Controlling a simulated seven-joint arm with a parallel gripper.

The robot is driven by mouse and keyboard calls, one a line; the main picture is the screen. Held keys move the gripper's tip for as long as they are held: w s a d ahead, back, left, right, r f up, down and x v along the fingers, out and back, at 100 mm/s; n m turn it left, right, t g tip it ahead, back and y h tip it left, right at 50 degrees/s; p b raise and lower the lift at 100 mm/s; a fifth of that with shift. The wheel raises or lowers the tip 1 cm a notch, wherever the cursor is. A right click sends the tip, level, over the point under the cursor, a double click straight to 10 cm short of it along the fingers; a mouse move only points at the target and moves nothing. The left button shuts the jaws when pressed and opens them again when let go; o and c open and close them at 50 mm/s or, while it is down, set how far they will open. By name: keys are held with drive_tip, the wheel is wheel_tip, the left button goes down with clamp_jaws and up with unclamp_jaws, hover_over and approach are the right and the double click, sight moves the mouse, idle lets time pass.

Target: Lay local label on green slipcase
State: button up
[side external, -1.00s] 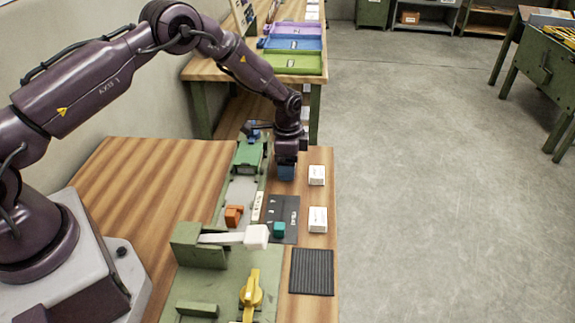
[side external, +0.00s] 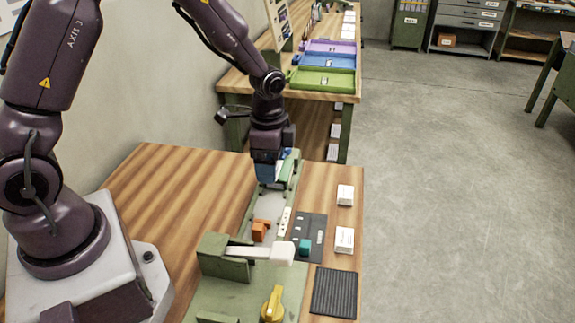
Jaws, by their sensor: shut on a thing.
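My gripper (side external: 268,178), with blue at its lower end, is low over the far part of the green fixture on the near bench. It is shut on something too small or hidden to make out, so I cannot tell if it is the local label. A green part (side external: 291,163) of the fixture, perhaps the slipcase, shows just right of and behind the gripper, partly hidden by it. A pale grey plate (side external: 269,207) lies in front of the gripper. I cannot tell whether the gripper touches anything below.
An orange block (side external: 260,230), a marked white strip (side external: 284,221), a dark mat (side external: 316,228) with a teal block (side external: 305,247), and white boxes (side external: 345,195) are nearby. A white-ended lever (side external: 282,254) and yellow knob (side external: 272,304) stand in front. Coloured trays (side external: 322,80) sit behind.

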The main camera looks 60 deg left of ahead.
drive_tip(key=shift+s+r+n, duration=0.15)
drive_tip(key=shift+s+n, duration=0.3)
drive_tip(key=shift+n, duration=0.45)
drive_tip(key=shift+s+d+r+n, duration=0.15)
drive_tip(key=shift+d+r+n, duration=0.05)
drive_tip(key=shift+n, duration=0.6)
drive_tip(key=r+n, duration=0.1)
drive_tip(key=d+r+n, duration=0.1)
drive_tip(key=n, duration=0.1)
drive_tip(key=r+n, duration=0.1)
drive_tip(key=n, duration=0.1)
drive_tip(key=shift+s+d+r, duration=0.3)
drive_tip(key=shift+r, duration=0.05)
drive_tip(key=shift+w+a+r+n, duration=0.15)
drive_tip(key=shift+r+n, duration=0.25)
drive_tip(key=shift+r, duration=0.65)
drive_tip(key=s+a, duration=0.2)
drive_tip(key=a, duration=0.2)
drive_tip(key=m, duration=0.9)
approach(286, 171)
drive_tip(key=shift+s+a+f, duration=0.25)
drive_tip(key=shift+s+f, duration=0.2)
drive_tip(key=shift+s, duration=0.2)
drive_tip(key=shift+s+a+f, duration=0.25)
drive_tip(key=shift+s+f, duration=0.2)
drive_tip(key=shift+s, duration=0.15)
drive_tip(key=shift+w+a+f, duration=0.1)
drive_tip(key=shift+w+f, duration=0.45)
drive_tip(key=shift+f, duration=1.55)
